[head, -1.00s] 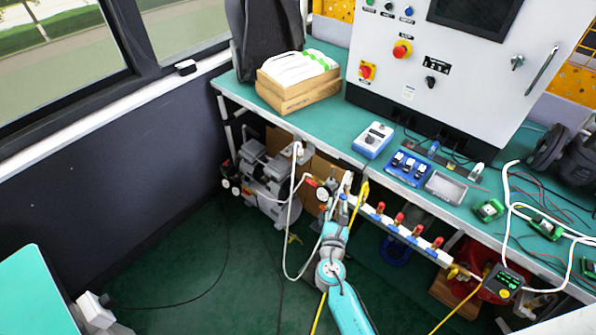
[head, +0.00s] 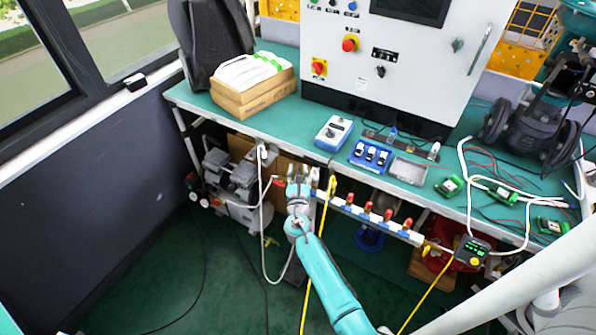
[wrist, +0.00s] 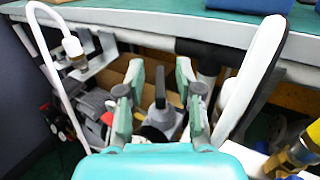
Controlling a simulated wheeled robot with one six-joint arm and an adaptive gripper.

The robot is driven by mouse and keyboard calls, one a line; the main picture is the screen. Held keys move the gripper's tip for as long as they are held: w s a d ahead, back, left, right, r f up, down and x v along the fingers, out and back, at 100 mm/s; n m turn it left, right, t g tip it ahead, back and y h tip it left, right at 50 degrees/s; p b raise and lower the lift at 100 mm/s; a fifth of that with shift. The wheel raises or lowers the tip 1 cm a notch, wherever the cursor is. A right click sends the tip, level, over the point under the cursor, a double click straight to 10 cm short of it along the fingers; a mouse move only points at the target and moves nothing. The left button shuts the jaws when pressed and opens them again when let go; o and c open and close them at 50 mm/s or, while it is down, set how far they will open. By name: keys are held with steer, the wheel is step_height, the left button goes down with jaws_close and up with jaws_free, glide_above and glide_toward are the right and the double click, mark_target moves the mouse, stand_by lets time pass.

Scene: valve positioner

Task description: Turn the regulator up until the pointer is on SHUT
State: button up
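The regulator appears to be the fitting at the bench's front edge, left of the manifold; it is mostly behind my gripper (head: 298,188) in the head view. In the wrist view a dark upright handle or knob (wrist: 160,92) above a pale round part stands between the two fingers of my gripper (wrist: 160,75). The fingers are spread, with gaps visible beside the knob; I see no clear contact. The dark valve assembly (head: 535,128) sits on the bench at the right, with a teal part above it cut off by the frame. No pointer or SHUT mark is readable.
A manifold with red-topped valves (head: 370,210) runs along the bench front, right of my gripper. A white hose (head: 264,215) and yellow hose (head: 318,250) hang close by. The compressor (head: 228,180) stands beneath the bench (head: 205,103).

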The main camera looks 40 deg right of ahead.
steer(key=shift+w+d, duration=0.15)
jaws_close()
stand_by(0.4)
